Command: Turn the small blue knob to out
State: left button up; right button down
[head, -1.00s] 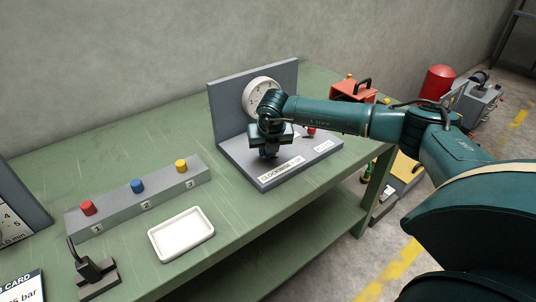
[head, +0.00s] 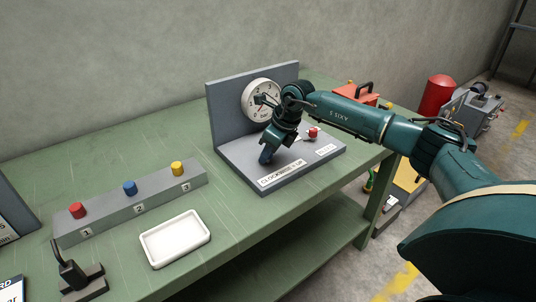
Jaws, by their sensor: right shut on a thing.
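My right gripper (head: 268,155) points down over the grey base (head: 240,160) of the gauge panel, behind the label reading "CLOCKWISE = UP" (head: 281,173). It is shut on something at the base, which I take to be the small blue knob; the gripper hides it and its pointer. A round white dial gauge (head: 257,113) is on the upright grey plate, partly covered by my wrist. A small red knob (head: 313,132) sits to the right of my gripper, near another label (head: 325,149). My left gripper is not in view.
A grey block with red (head: 77,210), blue (head: 130,187) and yellow (head: 177,168) buttons stands at left. A white tray (head: 148,253) and a black-handled lever (head: 65,262) are in front. An orange-red box (head: 352,94) is behind my arm. Green bench between is clear.

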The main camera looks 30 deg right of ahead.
jog(key=n+g+y+b, duration=0.1)
jog(key=n, duration=0.2)
jog(key=shift+w+n, duration=0.1)
jog(key=shift+n, duration=0.3)
jog(key=n+g+b, duration=0.1)
jog(key=n, duration=0.2)
jog(key=shift+n+y, duration=0.3)
jog(key=shift+y, duration=0.1)
jog(key=n+g+b, duration=0.1)
jog(key=n, duration=0.2)
jog(key=shift+g, duration=0.3)
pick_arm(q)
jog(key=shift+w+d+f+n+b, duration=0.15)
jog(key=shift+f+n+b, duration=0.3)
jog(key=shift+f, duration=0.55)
pick_arm(e)
jog(key=shift+n+g, duration=0.4)
jog(key=shift+n, duration=0.7)
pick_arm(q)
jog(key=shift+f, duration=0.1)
pick_arm(e)
jog(key=c, duration=1.2)
grip_release()
jog(key=shift+c, duration=0.2)
jog(key=shift+r, duration=0.1)
